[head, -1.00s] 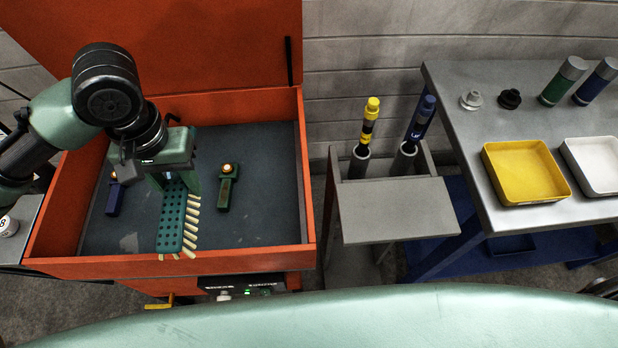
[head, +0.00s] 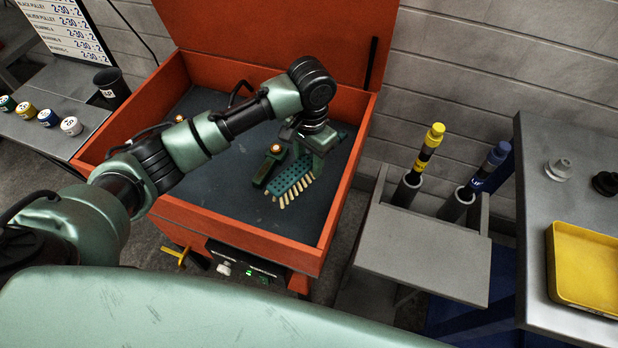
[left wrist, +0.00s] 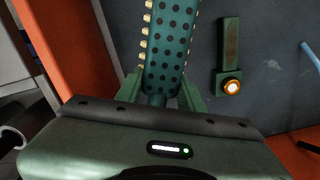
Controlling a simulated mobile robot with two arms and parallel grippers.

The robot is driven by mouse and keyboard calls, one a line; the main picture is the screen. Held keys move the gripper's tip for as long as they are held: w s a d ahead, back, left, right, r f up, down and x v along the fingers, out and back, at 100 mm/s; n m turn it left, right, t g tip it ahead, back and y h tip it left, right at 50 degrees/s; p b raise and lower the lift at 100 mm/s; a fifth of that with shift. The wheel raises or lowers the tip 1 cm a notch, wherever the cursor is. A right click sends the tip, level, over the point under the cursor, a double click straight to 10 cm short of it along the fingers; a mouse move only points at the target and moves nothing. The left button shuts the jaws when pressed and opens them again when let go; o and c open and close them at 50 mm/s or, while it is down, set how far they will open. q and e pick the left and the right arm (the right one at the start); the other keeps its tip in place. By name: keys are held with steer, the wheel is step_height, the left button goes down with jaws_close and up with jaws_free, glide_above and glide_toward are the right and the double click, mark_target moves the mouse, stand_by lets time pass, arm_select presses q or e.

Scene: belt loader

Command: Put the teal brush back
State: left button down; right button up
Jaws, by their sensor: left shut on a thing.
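In the left wrist view the brush (left wrist: 170,45) extends out from between the fingers of my left gripper (left wrist: 160,95). I cannot tell whether the brush touches the bin floor. My right gripper is not in view.
A green tool with an orange button (head: 266,168) lies in the bin, left of the brush. A grey holder (head: 425,240) with yellow and blue tubes stands right of the bin. A yellow tray (head: 585,270) is on the right bench. Several small jars stand at left.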

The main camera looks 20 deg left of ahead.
mark_target(309, 157)
arm_select(q)
step_height(309, 157, down, 8)
steer(key=shift+r, duration=0.2)
stand_by(0.3)
steer(key=c, duration=0.9)
jaws_free()
steer(key=shift+f, duration=0.15)
step_height(309, 157, up, 12)
steer(key=shift+w+r, duration=0.1)
steer(key=shift+r, duration=0.1)
